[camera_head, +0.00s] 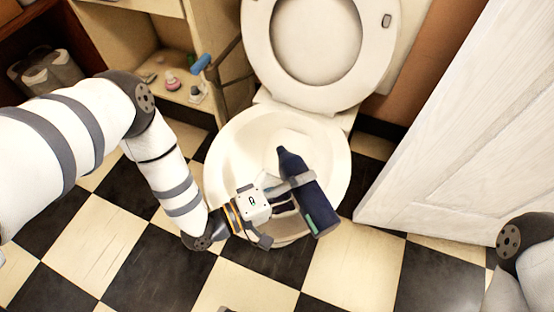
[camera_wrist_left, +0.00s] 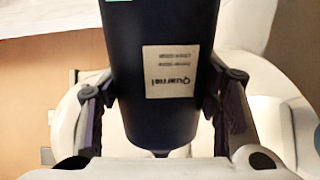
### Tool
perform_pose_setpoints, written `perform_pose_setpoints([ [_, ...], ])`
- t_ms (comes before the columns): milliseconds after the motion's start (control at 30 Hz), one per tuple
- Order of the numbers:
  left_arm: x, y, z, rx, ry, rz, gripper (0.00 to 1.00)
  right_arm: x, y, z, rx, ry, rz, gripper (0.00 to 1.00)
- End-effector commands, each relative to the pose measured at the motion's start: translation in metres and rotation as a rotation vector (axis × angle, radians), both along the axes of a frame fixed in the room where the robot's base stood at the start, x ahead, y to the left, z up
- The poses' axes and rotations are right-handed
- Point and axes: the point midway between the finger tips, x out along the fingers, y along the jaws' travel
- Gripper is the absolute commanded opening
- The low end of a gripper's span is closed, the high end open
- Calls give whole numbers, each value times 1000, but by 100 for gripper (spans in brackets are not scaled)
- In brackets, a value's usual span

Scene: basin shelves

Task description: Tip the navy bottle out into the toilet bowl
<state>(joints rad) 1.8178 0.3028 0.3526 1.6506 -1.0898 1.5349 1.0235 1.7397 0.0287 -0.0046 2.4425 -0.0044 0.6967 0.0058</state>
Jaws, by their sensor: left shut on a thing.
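The navy bottle (camera_head: 314,207) is over the toilet bowl (camera_head: 222,150) in the head view. It lies tilted, its neck toward the back of the bowl and its base toward the front rim. My left gripper (camera_head: 292,190) is shut around the bottle's body. In the left wrist view the bottle (camera_wrist_left: 165,110) sits between both fingers, its pale label upside down and its narrow end low in the picture. Whether anything flows from the mouth cannot be seen. My right gripper is out of view; only part of my right arm shows at the right edge.
The raised toilet lid and seat (camera_head: 256,40) stand behind the bowl. A white door (camera_head: 460,120) is close on the right. A low shelf (camera_head: 150,85) with small bottles, one blue (camera_head: 201,64), is at the back left. The checkered floor in front is clear.

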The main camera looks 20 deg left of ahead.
Motion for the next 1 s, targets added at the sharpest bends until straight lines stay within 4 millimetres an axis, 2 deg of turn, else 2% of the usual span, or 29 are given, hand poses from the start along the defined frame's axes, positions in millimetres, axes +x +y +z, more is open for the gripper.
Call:
perform_pose_setpoints([
  [1000,1,1,1,-81,74,1,25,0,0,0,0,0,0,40],
])
